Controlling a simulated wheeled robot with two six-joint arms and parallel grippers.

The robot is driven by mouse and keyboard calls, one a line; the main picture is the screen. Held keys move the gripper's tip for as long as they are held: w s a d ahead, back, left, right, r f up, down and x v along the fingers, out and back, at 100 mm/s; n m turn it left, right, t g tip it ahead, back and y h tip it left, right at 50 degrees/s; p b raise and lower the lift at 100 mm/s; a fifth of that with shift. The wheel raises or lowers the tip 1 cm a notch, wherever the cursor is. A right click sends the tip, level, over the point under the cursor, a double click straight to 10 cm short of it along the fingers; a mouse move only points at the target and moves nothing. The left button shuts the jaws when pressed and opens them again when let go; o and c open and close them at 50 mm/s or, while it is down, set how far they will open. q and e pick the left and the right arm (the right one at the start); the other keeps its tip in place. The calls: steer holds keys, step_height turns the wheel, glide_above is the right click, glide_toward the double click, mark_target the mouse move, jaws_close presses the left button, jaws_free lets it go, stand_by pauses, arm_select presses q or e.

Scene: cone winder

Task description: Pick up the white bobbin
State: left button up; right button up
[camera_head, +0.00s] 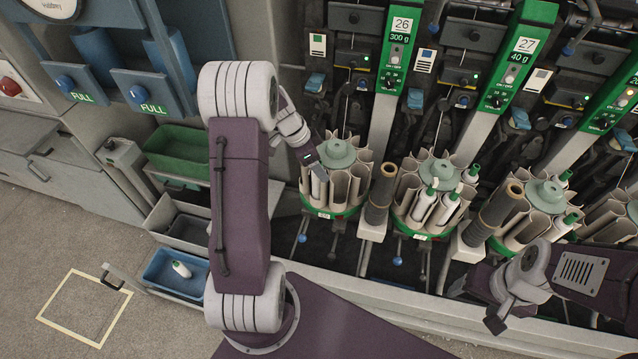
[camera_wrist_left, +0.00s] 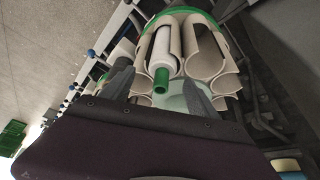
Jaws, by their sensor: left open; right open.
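A white bobbin with a green tip (camera_wrist_left: 162,48) sits in a pocket of the round carousel (camera_head: 342,211) below the panel marked 26. My left gripper (camera_head: 317,166) is over the left side of this carousel. In the left wrist view its two open fingers (camera_wrist_left: 157,88) lie on either side of the bobbin's green end, with gaps visible. Whether either finger touches it I cannot tell. In the head view the gripper hides most of this bobbin. My right gripper (camera_head: 495,322) is at the lower right, away from the carousels, open and empty.
A second carousel (camera_head: 428,229) under panel 27 holds white bobbins with green tips. Dark ribbed posts (camera_head: 380,195) stand between carousels. Another white bobbin (camera_head: 181,269) lies in a blue drawer (camera_head: 160,280) at the left. A green bin (camera_head: 180,140) is above it. The floor at lower left is clear.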

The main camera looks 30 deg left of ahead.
arm_select(q)
steer(key=shift+w+d+f, duration=0.1)
steer(key=shift+w+f, duration=0.1)
steer(key=shift+f, duration=0.35)
steer(key=shift+r, duration=0.1)
steer(key=c, duration=1.3)
